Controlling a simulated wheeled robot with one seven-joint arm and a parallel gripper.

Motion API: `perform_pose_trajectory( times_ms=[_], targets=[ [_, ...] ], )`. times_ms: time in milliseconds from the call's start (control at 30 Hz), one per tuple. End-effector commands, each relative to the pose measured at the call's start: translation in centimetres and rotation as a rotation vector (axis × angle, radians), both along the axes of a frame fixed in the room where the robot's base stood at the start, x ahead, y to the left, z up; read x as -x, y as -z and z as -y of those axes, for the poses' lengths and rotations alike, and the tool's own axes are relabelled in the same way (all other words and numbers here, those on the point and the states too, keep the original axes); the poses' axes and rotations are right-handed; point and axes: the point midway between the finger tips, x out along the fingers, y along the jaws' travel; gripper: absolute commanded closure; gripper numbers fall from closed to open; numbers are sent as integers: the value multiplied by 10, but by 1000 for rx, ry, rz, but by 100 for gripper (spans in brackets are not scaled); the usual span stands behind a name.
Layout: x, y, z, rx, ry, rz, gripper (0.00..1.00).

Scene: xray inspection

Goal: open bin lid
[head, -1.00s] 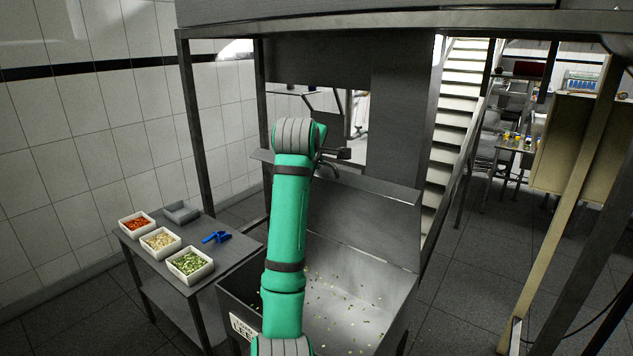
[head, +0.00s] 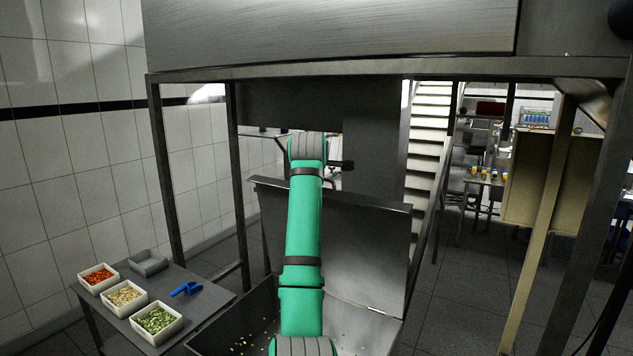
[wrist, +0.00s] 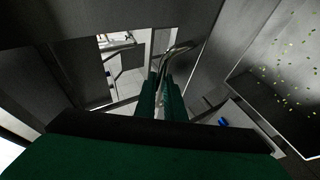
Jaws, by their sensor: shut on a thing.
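The grey metal lid (head: 365,245) of the bin stands raised, its flanged top edge high at the back of the bin. The open bin (head: 235,325) shows at the bottom of the head view, with small food scraps inside. My green arm crosses in front of the lid and hides my gripper in the head view. In the wrist view, my gripper (wrist: 162,82) is closed around a curved metal handle (wrist: 178,50). Part of the bin interior with scraps shows at the wrist view's right.
A side table (head: 205,298) at left holds white tubs of orange (head: 99,276), pale and green (head: 158,320) food, a grey tray (head: 148,262) and a blue scoop (head: 186,288). Metal frame posts (head: 163,180) and a large overhead housing (head: 330,30) surround the bin. Open floor lies at right.

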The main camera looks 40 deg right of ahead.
Motion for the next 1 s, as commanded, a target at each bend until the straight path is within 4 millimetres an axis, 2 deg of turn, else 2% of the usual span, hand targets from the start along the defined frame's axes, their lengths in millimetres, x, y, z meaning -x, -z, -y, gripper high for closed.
perform_pose_trajectory(
  times_ms=[233, 267, 300, 333, 667, 1000],
  targets=[
    [0, 2, 1, -3, -1, -1, 100],
    [0, 2, 2, -3, -1, -1, 84],
    [1, 2, 2, -2, 0, -1, 74],
    [1, 2, 3, -2, 1, -1, 72],
    [3, 3, 4, -4, 5, -4, 72],
    [5, 0, -5, -4, 1, -4, 72]
  ],
)
